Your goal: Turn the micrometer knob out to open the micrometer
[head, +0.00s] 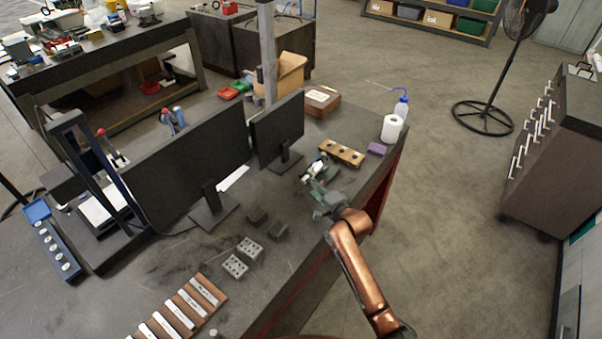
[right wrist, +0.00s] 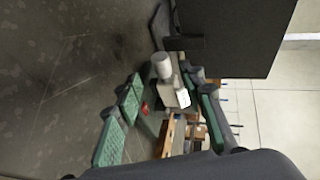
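The micrometer (head: 316,166) sits on the dark workbench, small in the head view, with pale and dark parts. In the right wrist view a pale grey cylinder, apparently its knob (right wrist: 162,66), rises from a whitish block-like part (right wrist: 174,95). My right gripper (head: 322,200) is at the bench's right side, just in front of the micrometer. In the right wrist view its green-padded fingers (right wrist: 163,88) are spread apart, with the micrometer seen between and beyond them. Nothing is gripped. A small red part (right wrist: 144,107) shows near the left finger. My left gripper is not in view.
Two black monitors (head: 190,150) stand left of the micrometer. A wooden block with holes (head: 341,152), a paper roll (head: 391,128), a purple block (head: 377,149) and a wooden box (head: 322,101) lie behind it. Metal blocks (head: 250,248) lie nearer. The bench's right edge is close.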

